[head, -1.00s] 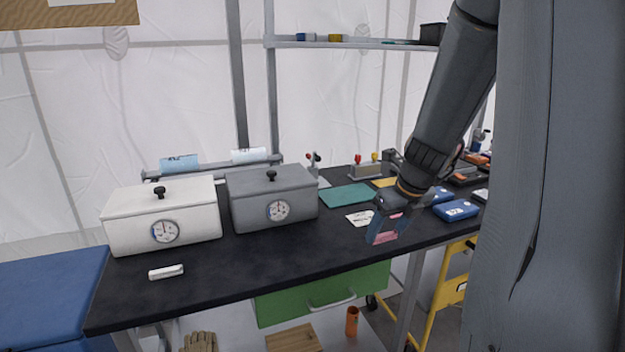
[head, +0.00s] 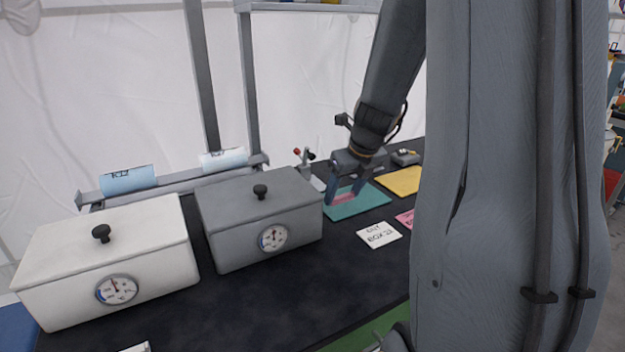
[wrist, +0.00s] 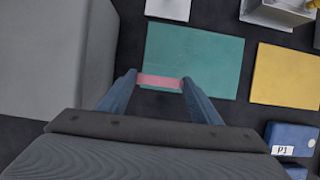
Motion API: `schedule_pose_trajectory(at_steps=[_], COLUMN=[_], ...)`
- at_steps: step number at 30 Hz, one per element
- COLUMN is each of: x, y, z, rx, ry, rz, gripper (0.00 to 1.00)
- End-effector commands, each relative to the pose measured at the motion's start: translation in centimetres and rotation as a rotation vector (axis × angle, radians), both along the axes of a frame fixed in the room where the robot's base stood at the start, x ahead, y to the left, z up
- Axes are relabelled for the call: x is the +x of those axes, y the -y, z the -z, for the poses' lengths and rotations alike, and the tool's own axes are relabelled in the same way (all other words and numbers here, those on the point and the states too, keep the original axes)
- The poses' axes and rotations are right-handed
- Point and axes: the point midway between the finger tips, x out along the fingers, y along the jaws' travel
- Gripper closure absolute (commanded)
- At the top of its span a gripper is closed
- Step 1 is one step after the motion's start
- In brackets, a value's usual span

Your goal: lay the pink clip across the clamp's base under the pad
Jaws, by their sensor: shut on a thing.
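The pink clip (wrist: 160,81) is a short flat bar held crosswise between my fingertips; in the head view it shows as a pink strip (head: 344,198). My gripper (head: 345,201) is shut on the clip, above the near part of the green mat (head: 372,202). The clamp (head: 306,165), with a red knob and a black knob, stands behind the grey box, up and left of my gripper. Its pale base (head: 318,184) is partly hidden by the box; its pad is too small to make out.
The grey lidded box (head: 262,215) stands close to the left of my gripper, with a white box (head: 110,255) beyond. A yellow mat (wrist: 287,76) and blue case (wrist: 290,138) lie to the right. A white card (head: 379,235) lies in front.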

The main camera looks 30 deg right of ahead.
Motion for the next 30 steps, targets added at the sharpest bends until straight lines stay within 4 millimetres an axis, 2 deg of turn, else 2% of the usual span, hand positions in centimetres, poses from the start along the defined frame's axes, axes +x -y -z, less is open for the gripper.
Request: schedule_pose_trajectory(at_steps=[3, 12, 18, 25, 30], x=[3.1, 10.4, 14.0, 15.1, 14.9], y=[-0.2, -0.4, -0.5, -0.5, -0.6], z=[-0.1, -0.1, -0.1, 0.4, 2.6], rx=[0.000, 0.000, 0.001, 0.001, 0.002], ry=[-0.001, -0.001, 0.001, -0.001, -0.004], rz=[-0.004, -0.002, -0.001, 0.001, 0.001], gripper=[0.66, 0.66, 0.66, 0.66, 0.66])
